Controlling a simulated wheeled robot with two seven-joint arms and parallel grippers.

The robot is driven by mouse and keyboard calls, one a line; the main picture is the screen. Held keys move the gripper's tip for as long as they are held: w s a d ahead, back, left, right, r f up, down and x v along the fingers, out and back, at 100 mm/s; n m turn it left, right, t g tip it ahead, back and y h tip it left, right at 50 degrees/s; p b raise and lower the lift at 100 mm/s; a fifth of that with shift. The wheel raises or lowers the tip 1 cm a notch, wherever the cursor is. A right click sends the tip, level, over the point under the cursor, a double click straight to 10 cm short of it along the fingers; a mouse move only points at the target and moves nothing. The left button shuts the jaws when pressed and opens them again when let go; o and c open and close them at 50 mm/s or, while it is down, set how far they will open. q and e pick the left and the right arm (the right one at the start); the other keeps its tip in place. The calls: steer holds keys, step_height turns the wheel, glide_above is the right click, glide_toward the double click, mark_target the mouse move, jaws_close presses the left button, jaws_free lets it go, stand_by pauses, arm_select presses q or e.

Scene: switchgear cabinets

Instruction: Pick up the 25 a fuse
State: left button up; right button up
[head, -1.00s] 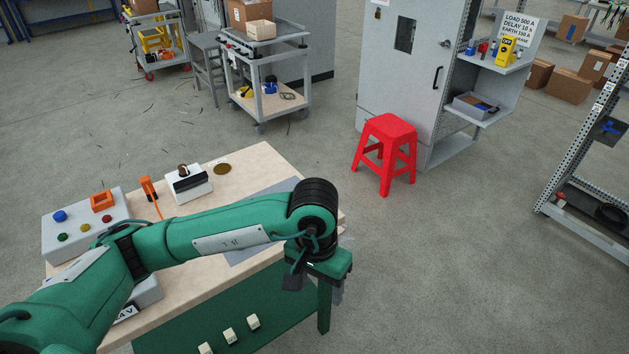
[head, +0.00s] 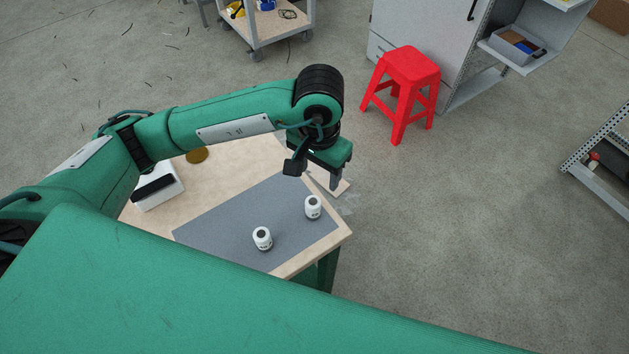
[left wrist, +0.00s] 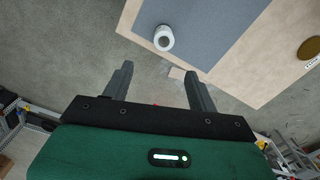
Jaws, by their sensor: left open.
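My left gripper (head: 314,172) is open and empty, past the table's right part and beyond the right fuse in the head view. In the left wrist view, one fuse (left wrist: 163,38) stands ahead of the open fingers (left wrist: 158,72), apart from them. My right gripper is not in view.
The mat lies on a wooden table (head: 290,268). A white box with a black top (head: 155,190) and a brass disc (head: 197,155) are at its left. A red stool (head: 405,85) stands beyond. A large green surface hides the bottom of the head view.

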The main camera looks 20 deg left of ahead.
mark_target(313, 200)
arm_select(q)
step_height(313, 200, down, 8)
steer(key=shift+r+p, duration=0.25)
steer(key=shift+p, duration=0.8)
steer(key=shift+w+a+f, duration=0.1)
steer(key=shift+f, duration=0.4)
steer(key=shift+s+f+p, duration=0.2)
steer(key=shift+f+p, duration=0.2)
steer(key=shift+p, duration=0.1)
steer(key=f, duration=0.1)
steer(key=f+p, duration=0.2)
steer(key=shift+s+a+f, duration=0.3)
steer(key=shift+f, duration=0.4)
steer(key=c, duration=1.1)
